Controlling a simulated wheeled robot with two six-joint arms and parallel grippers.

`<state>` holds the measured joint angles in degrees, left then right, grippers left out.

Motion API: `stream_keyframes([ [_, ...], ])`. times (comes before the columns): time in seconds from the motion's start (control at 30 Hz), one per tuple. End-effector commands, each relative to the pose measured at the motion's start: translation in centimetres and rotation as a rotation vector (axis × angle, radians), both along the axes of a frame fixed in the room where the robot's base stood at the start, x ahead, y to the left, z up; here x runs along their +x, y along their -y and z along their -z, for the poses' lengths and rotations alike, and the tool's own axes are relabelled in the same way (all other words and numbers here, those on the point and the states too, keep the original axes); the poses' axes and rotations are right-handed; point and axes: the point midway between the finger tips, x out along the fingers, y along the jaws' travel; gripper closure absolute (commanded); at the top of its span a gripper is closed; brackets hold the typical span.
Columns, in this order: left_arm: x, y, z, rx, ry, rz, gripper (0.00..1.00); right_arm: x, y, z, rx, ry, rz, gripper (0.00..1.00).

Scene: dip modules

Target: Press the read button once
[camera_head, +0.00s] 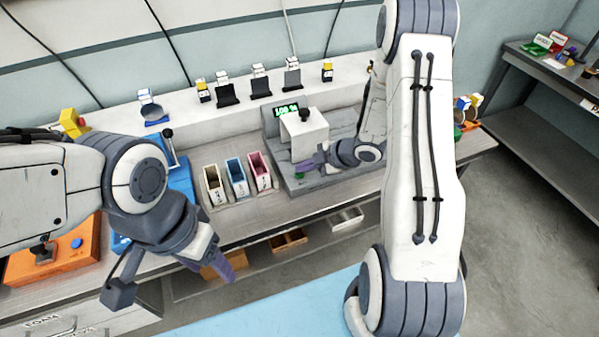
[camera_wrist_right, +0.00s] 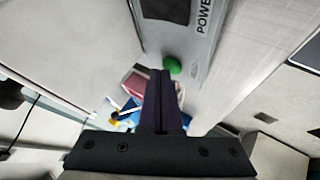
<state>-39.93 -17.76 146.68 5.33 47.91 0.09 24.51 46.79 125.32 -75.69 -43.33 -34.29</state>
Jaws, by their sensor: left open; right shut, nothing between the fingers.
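A green button (camera_head: 299,176) sits at the front left of the grey device (camera_head: 330,180). It shows as a green dome in the right wrist view (camera_wrist_right: 173,65); no "read" label is legible. My right gripper (camera_head: 304,165) is shut and empty, its fingertips close to the button. In the right wrist view the shut fingers (camera_wrist_right: 160,78) end just beside the green dome; I cannot tell whether they touch it. My left gripper (camera_head: 230,268) is open and empty, in front of the bench's front edge, well away from the device.
A green-lit display (camera_head: 287,109) and a white block with a black knob (camera_head: 304,130) stand on the device. White, blue and pink bins (camera_head: 238,178) stand left of it. An orange box (camera_head: 60,255) with a blue button is at the far left. Small holders line the back shelf (camera_head: 240,105).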

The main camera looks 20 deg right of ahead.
Motion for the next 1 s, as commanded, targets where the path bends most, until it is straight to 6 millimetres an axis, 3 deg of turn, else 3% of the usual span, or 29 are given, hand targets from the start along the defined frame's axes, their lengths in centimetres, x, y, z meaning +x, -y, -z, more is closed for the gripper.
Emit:
stream_keyframes([
  [0.13,0.0,0.0,-1.0,0.000,0.000,0.000,0.38,0.0,0.0,-1.1,0.000,0.000,0.000,1.00],
  [0.57,0.0,0.0,-1.3,0.000,0.000,0.000,0.38,0.0,0.0,-1.4,0.000,0.001,0.001,1.00],
  [1.0,0.0,0.0,-5.2,0.000,0.000,0.000,0.38,0.0,0.0,-5.7,0.000,0.001,0.000,1.00],
])
